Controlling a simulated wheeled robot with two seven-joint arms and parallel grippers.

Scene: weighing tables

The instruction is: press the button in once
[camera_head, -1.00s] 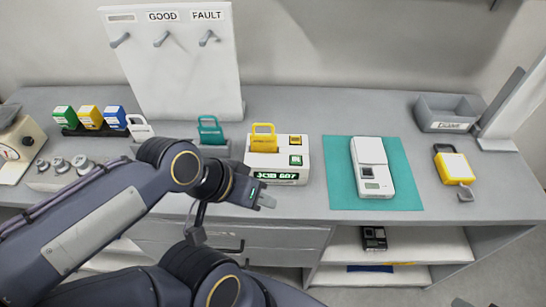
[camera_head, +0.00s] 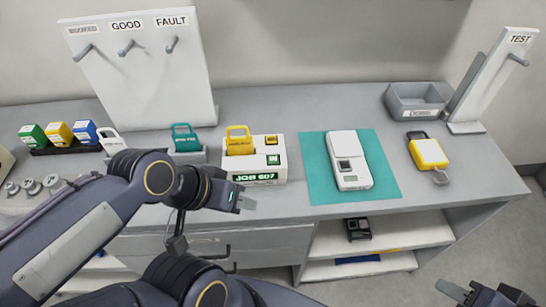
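A white box with a display reading "JOB 607" (camera_head: 257,178) stands near the front edge of the worktop. It has a yellow square (camera_head: 271,141) and a green square (camera_head: 273,160) on top, and a yellow handled tag (camera_head: 240,141) stands at its left. A white device (camera_head: 350,183) with a dark square panel (camera_head: 345,165) lies on a teal mat (camera_head: 387,188). Which part is the button I cannot tell. My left gripper (camera_head: 246,203) is in front of the JOB box, apparently empty. My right gripper (camera_head: 455,290) shows partly at the bottom right. Neither gripper's opening is clear.
A yellow padlock-like tag (camera_head: 428,153) lies right of the mat. A grey bin (camera_head: 420,113) and a TEST board (camera_head: 493,80) stand behind it. A board with hooks (camera_head: 145,75) stands back left. A teal tag (camera_head: 184,138) and several coloured blocks (camera_head: 60,134) stand left. Shelves lie below.

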